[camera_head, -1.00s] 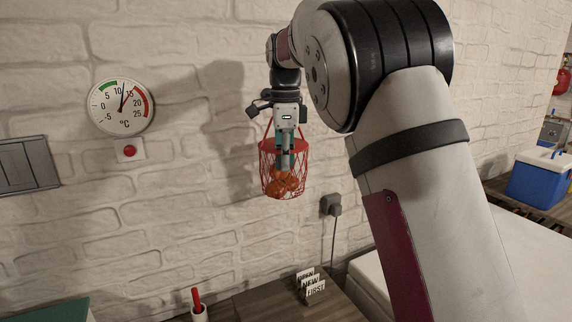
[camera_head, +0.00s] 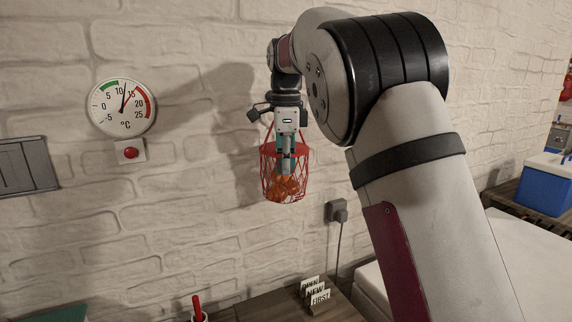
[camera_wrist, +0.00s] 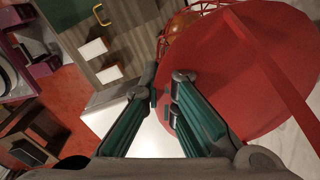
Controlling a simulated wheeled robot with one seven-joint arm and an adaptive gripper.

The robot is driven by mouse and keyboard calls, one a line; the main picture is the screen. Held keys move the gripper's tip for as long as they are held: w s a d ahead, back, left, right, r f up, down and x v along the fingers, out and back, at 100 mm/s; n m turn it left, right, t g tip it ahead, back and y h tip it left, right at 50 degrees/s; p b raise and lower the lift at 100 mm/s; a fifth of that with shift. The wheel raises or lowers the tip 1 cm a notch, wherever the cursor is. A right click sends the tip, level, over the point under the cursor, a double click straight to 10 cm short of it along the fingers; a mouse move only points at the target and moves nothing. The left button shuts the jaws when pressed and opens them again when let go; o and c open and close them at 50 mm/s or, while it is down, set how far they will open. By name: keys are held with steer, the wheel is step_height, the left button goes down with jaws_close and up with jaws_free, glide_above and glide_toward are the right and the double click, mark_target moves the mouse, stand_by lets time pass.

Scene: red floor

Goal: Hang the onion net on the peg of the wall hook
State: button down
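The onion net (camera_head: 266,168) is a red mesh bag with a red rim and orange-brown onions low inside. It hangs upright in the air before the white brick wall, its red straps rising beside my gripper (camera_head: 287,170). In the wrist view the net's red top (camera_wrist: 235,75) fills the right side, with a wide strap across it. My gripper (camera_wrist: 162,85) has its teal fingers close together, one on each side of the net's red edge; the contact itself is hard to make out. The wall hook and its peg are not seen; my gripper and arm cover part of the wall.
A round thermometer (camera_head: 122,107) with a red button below it is on the wall at left, beside a grey panel (camera_head: 27,167). A socket (camera_head: 337,211) with a cable is at lower right. Cards (camera_head: 316,294) stand on the wooden surface below. A blue cooler (camera_head: 547,189) is far right.

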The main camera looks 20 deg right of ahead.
steer(key=shift+f, duration=0.1)
steer(key=c, duration=1.7)
jaws_free()
steer(key=s+d+r+n+t, duration=0.1)
steer(key=s+d+r+n, duration=0.15)
steer(key=r, duration=0.35)
steer(key=s+d+r+n, duration=0.1)
steer(key=s+r, duration=0.3)
steer(key=r, duration=0.1)
steer(key=s+f+n+t, duration=0.1)
steer(key=s+f+n, duration=0.4)
steer(key=s, duration=0.4)
steer(key=s+a+f+n+t, duration=0.1)
steer(key=s+f+n, duration=0.4)
steer(key=s, duration=0.5)
steer(key=s+f+n+t, duration=0.2)
steer(key=s+f+n, duration=0.2)
steer(key=s, duration=0.6)
steer(key=shift+s+a+f+n, duration=0.1)
steer(key=shift+a+f+n, duration=0.1)
steer(key=shift+n, duration=0.5)
steer(key=shift+a+f+n, duration=0.1)
steer(key=shift+f+n, duration=0.1)
steer(key=shift+n, duration=0.45)
